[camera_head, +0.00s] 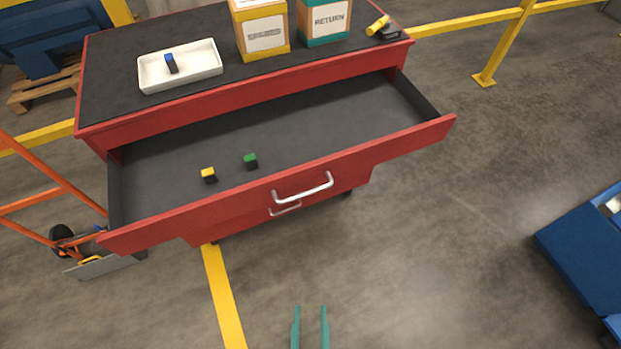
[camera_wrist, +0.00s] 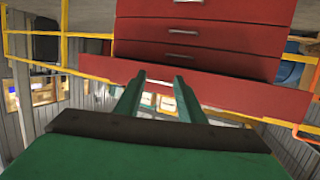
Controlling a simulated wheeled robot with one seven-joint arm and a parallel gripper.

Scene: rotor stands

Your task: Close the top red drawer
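The top red drawer is pulled far out of the red cabinet; its front panel (camera_head: 400,144) faces me in the head view. A silver bar handle (camera_head: 303,188) is on that front. Inside lie a small yellow-topped block (camera_head: 208,175) and a small green-topped block (camera_head: 250,161). My gripper (camera_head: 310,308) is at the bottom of the head view, apart from the drawer front, with its two teal fingers spread and nothing between them. In the wrist view, my gripper (camera_wrist: 160,78) points at the drawer front (camera_wrist: 235,95); the handle appears between the fingertips.
The dark cabinet top (camera_head: 115,60) bears a white tray (camera_head: 200,77), a yellow-labelled box (camera_head: 262,50), a teal RETURN box (camera_head: 326,38) and a yellow-black item (camera_head: 378,25). An orange hand truck (camera_head: 45,170) stands left, a blue object (camera_head: 590,250) right. Floor before the drawer is clear.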

